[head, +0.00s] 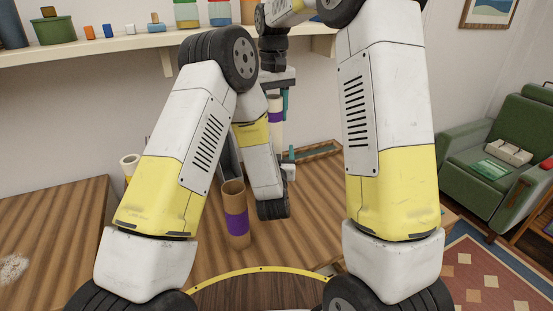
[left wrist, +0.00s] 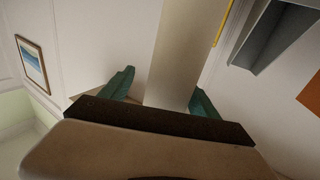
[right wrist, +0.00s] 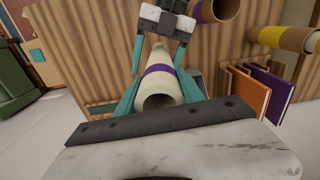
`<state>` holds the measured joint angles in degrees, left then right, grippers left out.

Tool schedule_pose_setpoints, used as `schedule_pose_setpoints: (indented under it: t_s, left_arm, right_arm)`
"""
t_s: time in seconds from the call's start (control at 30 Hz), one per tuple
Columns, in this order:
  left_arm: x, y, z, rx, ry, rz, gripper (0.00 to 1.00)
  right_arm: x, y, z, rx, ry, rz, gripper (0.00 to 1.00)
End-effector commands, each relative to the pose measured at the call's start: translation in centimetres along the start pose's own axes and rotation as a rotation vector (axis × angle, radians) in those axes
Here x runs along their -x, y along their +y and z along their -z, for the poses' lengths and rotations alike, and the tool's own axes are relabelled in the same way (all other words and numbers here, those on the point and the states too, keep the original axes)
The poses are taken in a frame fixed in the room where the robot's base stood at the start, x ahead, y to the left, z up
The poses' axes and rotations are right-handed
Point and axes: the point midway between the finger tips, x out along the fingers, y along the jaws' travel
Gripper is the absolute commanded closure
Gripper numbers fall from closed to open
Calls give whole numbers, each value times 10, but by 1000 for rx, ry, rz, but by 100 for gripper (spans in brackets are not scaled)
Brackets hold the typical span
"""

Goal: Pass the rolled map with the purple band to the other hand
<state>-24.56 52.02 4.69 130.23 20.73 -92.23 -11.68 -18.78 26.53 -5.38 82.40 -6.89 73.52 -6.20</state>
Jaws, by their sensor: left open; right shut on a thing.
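The rolled map with the purple band (head: 275,115) is a cream tube held upright above the table in the head view. My right gripper (head: 277,98) is shut on its upper part. In the right wrist view the map (right wrist: 160,80) points away from me, its open end close and its purple band farther along. My left gripper (head: 290,162) is low beside the map's lower end in the head view. Its teal fingers are open on either side of the map (left wrist: 178,60) in the left wrist view, with gaps visible.
A brown cardboard tube with a purple band (head: 236,222) stands on the wooden table (head: 60,215) near my left forearm. A pale roll with a yellow band (head: 130,164) is behind my left arm. Orange (right wrist: 246,95) and purple (right wrist: 274,90) books stand below. A shelf (head: 110,55) runs along the wall.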

Motion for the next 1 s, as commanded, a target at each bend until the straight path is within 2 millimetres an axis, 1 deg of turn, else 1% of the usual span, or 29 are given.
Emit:
schedule_pose_setpoints:
  t_s: [0.1, 0.37, 0.47, 0.5, 0.67, 0.7, 0.73, 0.83, 0.87, 1.0]
  left_arm:
    - [-5, 0, 0, 0, 0, -1, 29]
    - [-6, 0, 0, 0, 0, -1, 29]
    - [-6, 0, 0, 0, 0, -1, 47]
    - [-6, 0, 0, 0, 0, -1, 55]
    - [-6, 2, 0, 1, 1, -4, 86]
    - [-6, 2, 0, 1, 1, -5, 94]
    - [-6, 2, 1, 1, 1, -5, 96]
    - [-6, 3, 1, 1, 1, -6, 96]
    - [-6, 2, 1, 1, 1, -5, 96]
    - [-6, 2, 1, 1, 1, -3, 96]
  right_arm:
    - [0, 0, 0, 0, 0, 0, 100]
    - [0, 0, 0, 0, 0, 0, 100]
    - [0, 0, 0, 0, 0, 0, 100]
    - [0, 0, 0, 0, 0, 0, 100]
    - [0, -1, 1, 1, 2, 2, 100]
    - [0, -2, 1, 2, 3, 2, 100]
    - [0, -2, 1, 2, 3, 3, 51]
    - [0, -2, 1, 2, 3, 3, 32]
    - [0, -2, 1, 2, 2, 3, 30]
    - [0, -1, 0, 1, 1, 2, 30]
